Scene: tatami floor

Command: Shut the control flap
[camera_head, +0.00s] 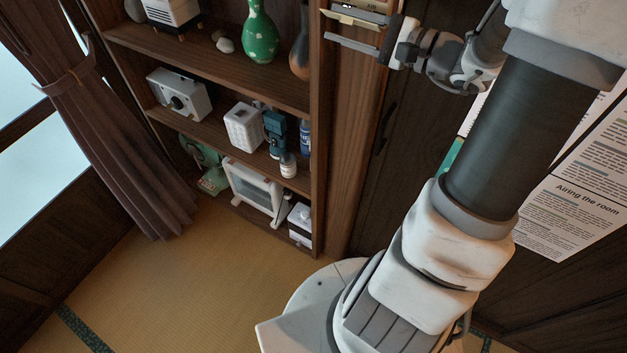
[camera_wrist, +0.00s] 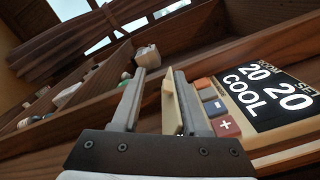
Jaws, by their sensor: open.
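The wall control panel (camera_wrist: 273,137) is cream, with a dark display reading ROOM 20, SET 20, COOL and several coloured buttons beside it. It fills the right of the wrist view. Its cream flap (camera_wrist: 168,104) stands out from the panel, seen nearly edge-on. My gripper (camera_wrist: 158,74) is open, with one finger on each side of the flap; the flap lies closer to the right finger. I cannot tell whether either finger touches it. In the head view my gripper (camera_head: 329,27) is at the top, and the panel there is mostly cut off by the frame edge.
A wooden shelf (camera_head: 262,92) with a green vase (camera_head: 260,32), a white radio-like box (camera_head: 180,94) and a heater (camera_head: 254,188) stands left of my gripper. A curtain (camera_head: 110,130) hangs at far left. Printed notices (camera_head: 575,210) are on the right wall. The tatami (camera_head: 190,290) is clear.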

